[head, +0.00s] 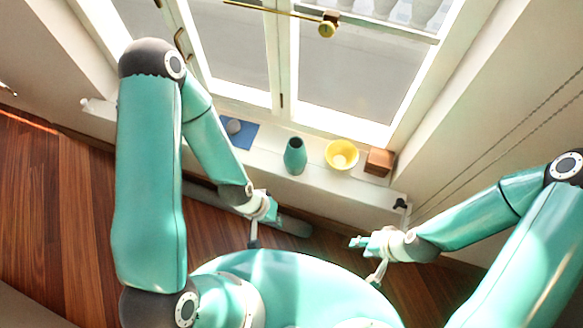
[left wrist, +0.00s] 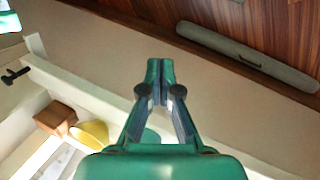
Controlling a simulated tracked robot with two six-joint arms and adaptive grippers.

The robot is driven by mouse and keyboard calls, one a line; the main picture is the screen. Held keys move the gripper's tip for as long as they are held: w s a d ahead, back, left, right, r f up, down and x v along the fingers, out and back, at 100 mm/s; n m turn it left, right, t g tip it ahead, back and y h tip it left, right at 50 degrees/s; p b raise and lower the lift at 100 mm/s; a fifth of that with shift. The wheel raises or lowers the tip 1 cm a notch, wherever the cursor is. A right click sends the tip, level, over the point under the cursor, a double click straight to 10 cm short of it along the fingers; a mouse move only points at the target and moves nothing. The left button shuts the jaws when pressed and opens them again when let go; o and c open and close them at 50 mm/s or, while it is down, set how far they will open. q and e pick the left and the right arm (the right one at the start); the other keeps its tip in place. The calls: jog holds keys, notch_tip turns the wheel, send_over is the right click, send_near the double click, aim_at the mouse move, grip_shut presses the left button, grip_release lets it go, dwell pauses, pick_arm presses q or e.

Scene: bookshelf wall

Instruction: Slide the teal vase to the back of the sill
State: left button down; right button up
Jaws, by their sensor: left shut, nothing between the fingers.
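The teal vase (head: 294,156) stands upright on the white window sill (head: 320,177), between a blue mat and a yellow bowl. My left gripper (head: 270,208) is in front of the sill, below and left of the vase in the head view, and apart from it. In the left wrist view the left gripper (left wrist: 160,70) is shut and empty. A bit of the vase (left wrist: 151,136) shows between its finger links there; the rest is hidden by the gripper. My right gripper (head: 358,242) is in front of the sill's right end, its jaws too small to judge.
The yellow bowl (head: 336,148) and a brown wooden block (head: 379,161) stand right of the vase. A blue mat (head: 246,133) with a grey round object (head: 233,127) lies left. The closed window (head: 284,100) rises behind. A long grey object (left wrist: 245,60) lies on the wooden floor.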

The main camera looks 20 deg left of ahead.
pick_arm(q)
jog(key=shift+w, duration=0.1)
jog(key=m+y+b, duration=0.2)
jog(key=y+b, duration=0.2)
jog(key=b, duration=1.1)
send_near(291, 170)
jog(key=s+r, duration=0.3)
jog(key=s, duration=0.2)
jog(key=shift+g, duration=0.3)
jog(key=shift+w+d+f+b, duration=0.15)
jog(key=shift+w+f, duration=0.45)
jog(key=shift+f, duration=1.05)
jog(key=shift+w+a+f+b, duration=0.15)
jog(key=shift+w+f, duration=0.5)
jog(key=shift+f, duration=1)
jog(key=shift+w+d+f+b, duration=0.15)
jog(key=shift+w+f, duration=0.45)
jog(key=shift+f, duration=1.05)
jog(key=shift+w, duration=0.1)
